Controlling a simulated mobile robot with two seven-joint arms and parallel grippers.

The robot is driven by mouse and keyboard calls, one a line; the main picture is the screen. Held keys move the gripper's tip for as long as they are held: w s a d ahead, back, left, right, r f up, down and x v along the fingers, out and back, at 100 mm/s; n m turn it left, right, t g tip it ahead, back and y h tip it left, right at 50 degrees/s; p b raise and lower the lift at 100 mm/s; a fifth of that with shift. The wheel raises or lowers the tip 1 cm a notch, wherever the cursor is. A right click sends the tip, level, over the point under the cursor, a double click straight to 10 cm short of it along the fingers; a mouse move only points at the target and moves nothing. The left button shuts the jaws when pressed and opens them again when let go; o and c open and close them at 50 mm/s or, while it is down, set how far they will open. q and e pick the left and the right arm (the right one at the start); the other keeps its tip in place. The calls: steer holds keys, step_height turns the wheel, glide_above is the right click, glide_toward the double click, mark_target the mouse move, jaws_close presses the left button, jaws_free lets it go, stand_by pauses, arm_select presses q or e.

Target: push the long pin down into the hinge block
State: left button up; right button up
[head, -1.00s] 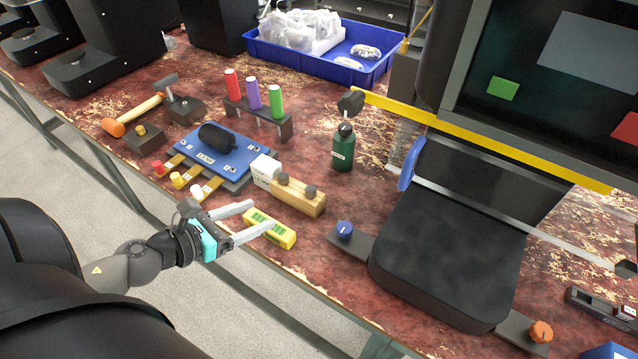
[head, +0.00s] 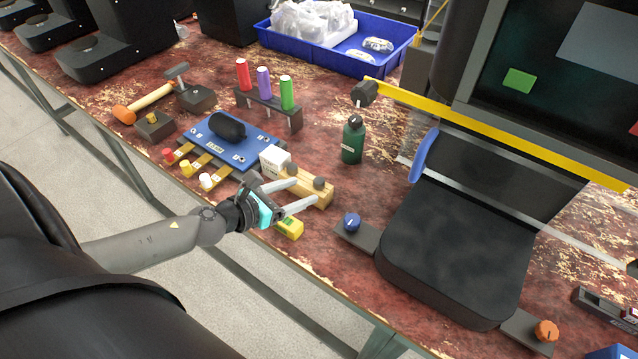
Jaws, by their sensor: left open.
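A tan wooden block (head: 325,196) stands near the front edge, with two dark round heads on top, a left one (head: 292,170) and a right one (head: 319,183). My left gripper (head: 306,192) is open, its two pale fingers overlapping the wooden block's front in the picture; contact cannot be told. A dark block (head: 197,99) at the upper left carries an upright shaft with a grey crosswise head (head: 176,71). Nothing in view is labelled as the long pin or hinge block, so I cannot tell surely which they are. My right gripper is out of view.
A white block (head: 274,158) adjoins the wooden block. A blue plate (head: 205,130), a mallet (head: 150,100), a green bottle (head: 352,142) and a blue-knobbed base (head: 352,235) stand around.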

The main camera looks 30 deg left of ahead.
mark_target(315, 183)
arm_select(q)
steer(key=shift+a+x, duration=0.15)
steer(key=shift+x, duration=1.15)
steer(key=shift+a+x, duration=0.15)
steer(key=shift+x, duration=1.15)
steer(key=shift+w+r, duration=0.15)
jaws_close()
